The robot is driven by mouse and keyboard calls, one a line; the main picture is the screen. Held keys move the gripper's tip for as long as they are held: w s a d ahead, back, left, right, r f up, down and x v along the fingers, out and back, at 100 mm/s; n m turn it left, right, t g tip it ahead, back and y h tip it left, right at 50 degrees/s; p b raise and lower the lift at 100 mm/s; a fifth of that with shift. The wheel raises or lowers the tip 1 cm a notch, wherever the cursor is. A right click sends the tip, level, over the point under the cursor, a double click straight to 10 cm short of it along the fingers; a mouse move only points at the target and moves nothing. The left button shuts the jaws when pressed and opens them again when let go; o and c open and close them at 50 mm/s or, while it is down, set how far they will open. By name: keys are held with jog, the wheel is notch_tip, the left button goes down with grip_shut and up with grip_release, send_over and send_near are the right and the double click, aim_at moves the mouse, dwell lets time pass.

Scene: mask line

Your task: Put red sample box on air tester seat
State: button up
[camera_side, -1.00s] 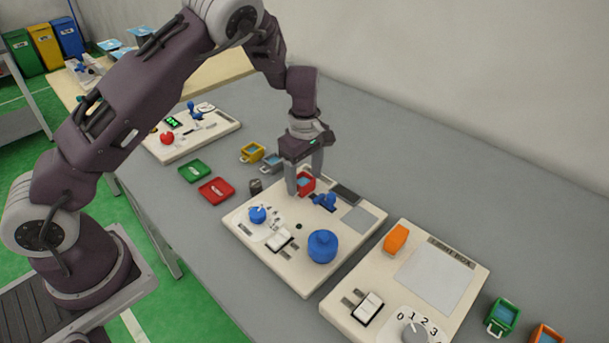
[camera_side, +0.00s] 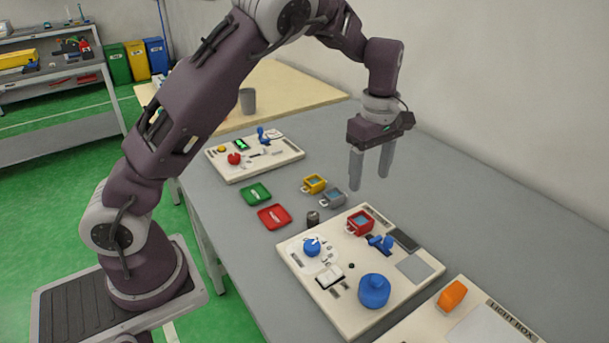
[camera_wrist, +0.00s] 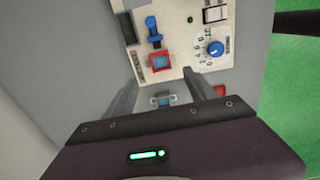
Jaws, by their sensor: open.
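The red box also shows in the wrist view (camera_wrist: 160,63), on the panel beside the blue part (camera_wrist: 153,32). My gripper (camera_side: 370,184) is open and empty, raised above and behind the panel, apart from the box. In the wrist view its fingers (camera_wrist: 167,88) are spread, with the grey box (camera_wrist: 161,100) showing on the table between them.
A yellow box (camera_side: 314,184) and the grey box (camera_side: 334,198) stand left of the panel, near a dark cylinder (camera_side: 313,218). Green (camera_side: 256,194) and red (camera_side: 274,217) trays lie nearby. The panel carries a blue knob (camera_side: 312,246) and a blue round part (camera_side: 374,291).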

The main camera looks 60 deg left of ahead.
jog(key=s+d+r+m+t+h, duration=0.2)
jog(key=s+r+m, duration=0.5)
jog(key=s+r, duration=0.55)
jog(key=s+m+t+y, duration=0.2)
jog(key=s+m, duration=0.9)
jog(key=s, duration=0.7)
jog(key=shift+d+t, duration=0.15)
jog(key=shift+t, duration=0.65)
